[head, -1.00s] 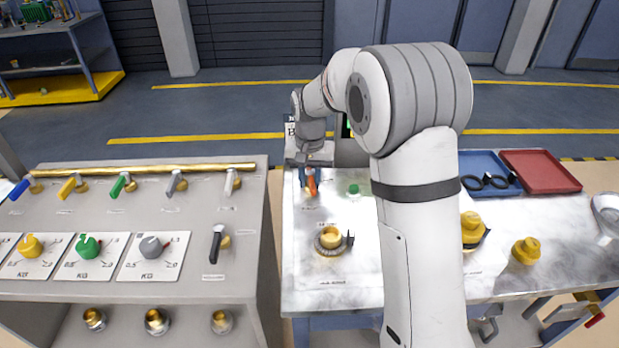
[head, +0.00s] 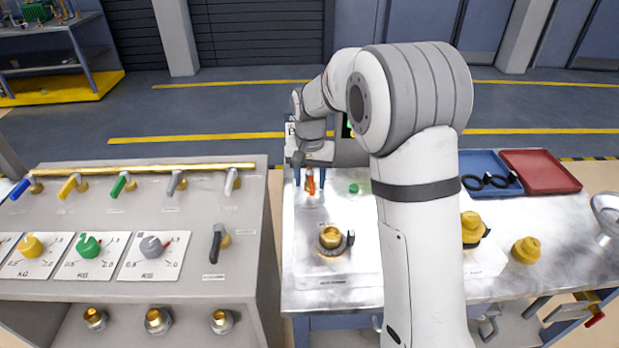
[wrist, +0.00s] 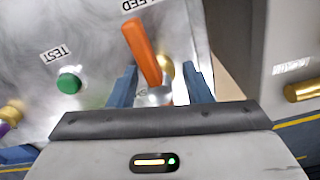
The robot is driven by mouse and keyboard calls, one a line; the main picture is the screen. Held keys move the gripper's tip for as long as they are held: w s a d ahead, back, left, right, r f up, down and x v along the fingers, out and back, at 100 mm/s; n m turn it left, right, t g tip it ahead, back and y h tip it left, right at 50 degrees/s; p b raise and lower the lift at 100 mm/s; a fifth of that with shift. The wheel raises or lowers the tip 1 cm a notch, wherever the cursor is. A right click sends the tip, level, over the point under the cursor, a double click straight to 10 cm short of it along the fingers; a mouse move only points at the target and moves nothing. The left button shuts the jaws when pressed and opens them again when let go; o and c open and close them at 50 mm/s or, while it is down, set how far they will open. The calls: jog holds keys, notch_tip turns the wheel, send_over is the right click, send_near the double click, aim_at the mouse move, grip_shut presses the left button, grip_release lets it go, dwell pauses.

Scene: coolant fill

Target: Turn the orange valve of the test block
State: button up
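The orange valve (head: 310,187) is a bar-shaped handle on the metal bench top, near its far left corner. In the wrist view the orange handle (wrist: 143,50) runs from the "FEED" label down between my fingers, with a brass fitting beside it. My gripper (head: 310,180) is above the valve, its blue fingers on either side of the handle. In the wrist view my gripper (wrist: 162,88) is open, with a gap visible on both sides of the handle. A green button (wrist: 69,82) by a "TEST" label is left of it, also visible in the head view (head: 353,188).
A brass-coloured port (head: 331,238) is nearer on the same bench. A grey console (head: 130,220) with coloured levers and dials stands left, across a narrow gap. Blue (head: 488,158) and red (head: 540,170) trays lie at the right. A screen stands behind the valve, partly hidden by my arm.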

aim_at(310, 173)
notch_tip(310, 173, up, 8)
jog(key=shift+f, duration=0.1)
dwell(0.5)
jog(key=s+d+r+n+t, duration=0.1)
jog(key=s+d+r, duration=0.1)
jog(key=s+d, duration=0.35)
jog(key=s+d+r, duration=0.2)
jog(key=s+d, duration=0.1)
jog(key=s, duration=0.6)
jog(key=s+d+f, duration=0.1)
jog(key=s+f, duration=0.1)
jog(key=s, duration=0.5)
jog(key=s+d+f+n+t, duration=0.1)
jog(key=s+d+f, duration=0.1)
jog(key=s, duration=0.4)
jog(key=shift+s+d+n+t, duration=0.3)
jog(key=shift+s, duration=0.1)
